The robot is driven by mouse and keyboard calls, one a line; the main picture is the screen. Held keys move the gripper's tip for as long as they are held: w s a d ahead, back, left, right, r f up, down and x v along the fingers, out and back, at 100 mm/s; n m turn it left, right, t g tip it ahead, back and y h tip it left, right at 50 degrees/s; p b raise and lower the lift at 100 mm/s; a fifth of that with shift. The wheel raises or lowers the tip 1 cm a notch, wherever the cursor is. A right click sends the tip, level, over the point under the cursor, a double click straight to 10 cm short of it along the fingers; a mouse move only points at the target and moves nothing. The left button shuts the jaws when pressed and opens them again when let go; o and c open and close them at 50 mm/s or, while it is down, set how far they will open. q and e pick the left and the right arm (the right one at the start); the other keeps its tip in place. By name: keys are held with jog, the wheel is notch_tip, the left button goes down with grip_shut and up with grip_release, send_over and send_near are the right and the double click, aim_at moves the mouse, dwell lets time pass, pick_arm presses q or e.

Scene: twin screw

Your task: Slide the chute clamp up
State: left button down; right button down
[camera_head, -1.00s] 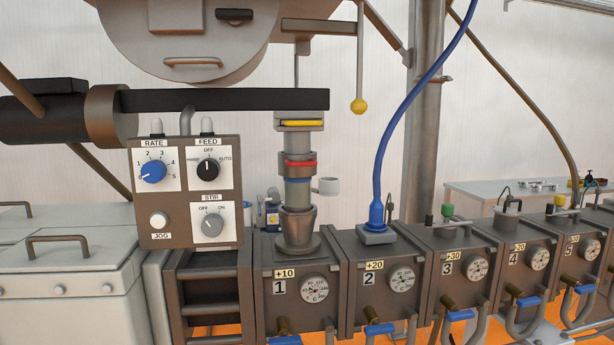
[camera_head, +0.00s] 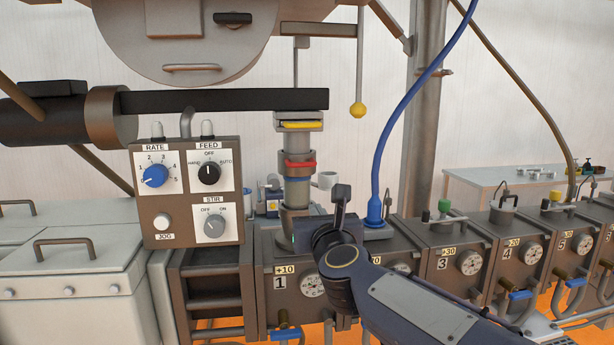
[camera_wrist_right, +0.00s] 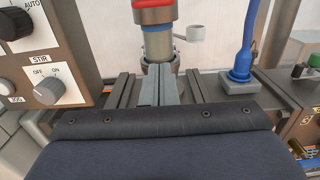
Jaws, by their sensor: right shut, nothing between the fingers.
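The vertical metal chute (camera_head: 298,188) stands over barrel block 1 under the feed pipe. A red ring (camera_head: 300,164), which looks like the chute clamp, sits around its middle; its lower edge shows at the top of the right wrist view (camera_wrist_right: 150,4). My right gripper (camera_head: 312,228) is in front of the chute's lower end, below the red ring, and hides part of the base. In the right wrist view its fingers (camera_wrist_right: 156,86) are closed together and empty, pointing at the lower chute. I cannot tell whether they touch it. My left gripper is not in view.
A grey cup-like part (camera_head: 327,181) is at the chute's right. The control box (camera_head: 187,195) with knobs stands left. A blue hose (camera_head: 376,205) rises from block 2 on the right. A black beam (camera_head: 225,101) crosses above the chute.

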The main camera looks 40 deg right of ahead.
aim_at(298, 164)
jog(key=w+d+r+p, duration=0.4)
jog(key=w+d+p, duration=0.1)
jog(key=w, duration=0.4)
jog(key=shift+w, duration=0.3)
jog(key=shift+d+r, duration=0.1)
